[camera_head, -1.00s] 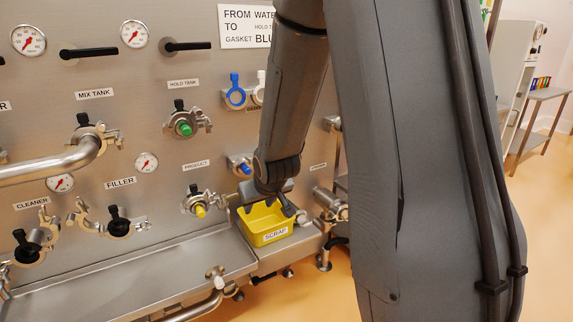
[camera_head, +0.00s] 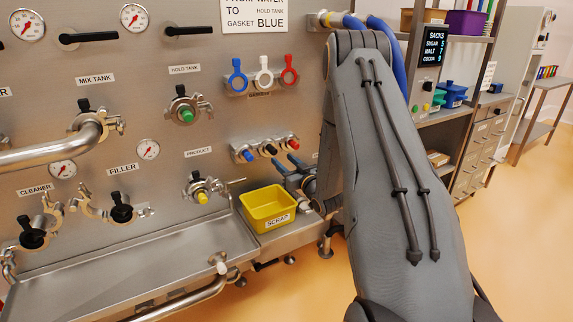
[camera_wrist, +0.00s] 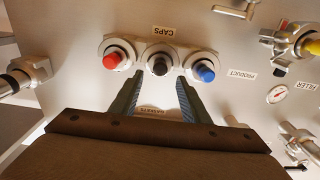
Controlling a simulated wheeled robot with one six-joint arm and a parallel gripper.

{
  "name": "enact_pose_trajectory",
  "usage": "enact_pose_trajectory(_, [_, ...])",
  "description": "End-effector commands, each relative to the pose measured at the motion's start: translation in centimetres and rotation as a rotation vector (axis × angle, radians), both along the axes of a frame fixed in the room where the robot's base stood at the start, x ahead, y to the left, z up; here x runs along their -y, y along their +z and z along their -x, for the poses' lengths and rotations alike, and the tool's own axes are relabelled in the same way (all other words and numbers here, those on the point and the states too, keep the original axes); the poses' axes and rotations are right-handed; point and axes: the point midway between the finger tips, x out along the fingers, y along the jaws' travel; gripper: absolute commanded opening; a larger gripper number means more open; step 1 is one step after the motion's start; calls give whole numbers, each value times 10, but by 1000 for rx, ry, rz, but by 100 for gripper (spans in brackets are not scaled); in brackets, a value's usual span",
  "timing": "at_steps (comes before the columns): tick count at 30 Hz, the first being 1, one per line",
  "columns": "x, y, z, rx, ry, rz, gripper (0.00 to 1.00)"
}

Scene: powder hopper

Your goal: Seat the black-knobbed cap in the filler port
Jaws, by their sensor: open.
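The black-knobbed cap (camera_head: 270,150) sits in the middle of a metal cap rack, between a blue-knobbed cap (camera_head: 247,156) and a red-knobbed cap (camera_head: 293,144). In the wrist view the black-knobbed cap (camera_wrist: 160,65) lies just beyond and between my fingertips. My gripper (camera_wrist: 158,84) is open and empty, pointing at the rack. In the head view my gripper (camera_head: 287,166) is just in front of the rack, below and right of the black knob. The filler port (camera_head: 122,213) is under the FILLER label, with a dark opening and its clamp swung open.
The yellow scrap bin (camera_head: 268,207) stands empty-looking on the ledge below the rack. Gaskets (camera_head: 264,72) in blue, white and red hang above. The product port (camera_head: 202,192) with its clamp juts out between rack and filler port. A steel drip tray (camera_head: 130,262) runs below.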

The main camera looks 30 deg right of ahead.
Motion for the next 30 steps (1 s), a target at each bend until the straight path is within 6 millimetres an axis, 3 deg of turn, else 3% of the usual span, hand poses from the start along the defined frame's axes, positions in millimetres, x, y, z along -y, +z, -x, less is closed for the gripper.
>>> enact_pose_trajectory(18, [-3,2,-78,0,0,1,42])
enact_pose_trajectory(30, [-4,4,-90,-2,-1,0,42])
